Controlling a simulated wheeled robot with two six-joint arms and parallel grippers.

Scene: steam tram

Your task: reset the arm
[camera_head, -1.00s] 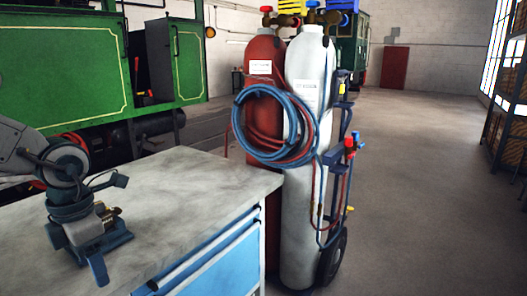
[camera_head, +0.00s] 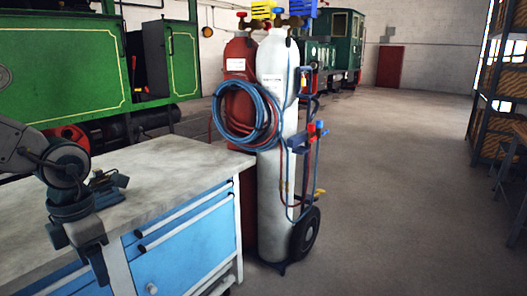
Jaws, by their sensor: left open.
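My left arm comes in from the left edge, and its gripper (camera_head: 80,262) hangs open and empty, fingers pointing down. It shows in front of the workbench (camera_head: 170,165), over the bench's near edge in the picture. Behind it on the grey bench top is a small dark blue metal device (camera_head: 108,184), possibly a vise, partly hidden by my arm. I cannot tell the gap between gripper and bench. My right gripper is not in view.
A red gas cylinder (camera_head: 238,100) and a white one (camera_head: 270,180) stand on a trolley at the bench's right end, with coiled hoses (camera_head: 243,138). Green locomotives (camera_head: 60,65) stand behind. A shelf rack (camera_head: 490,120) is at the right. The floor (camera_head: 400,200) between is clear.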

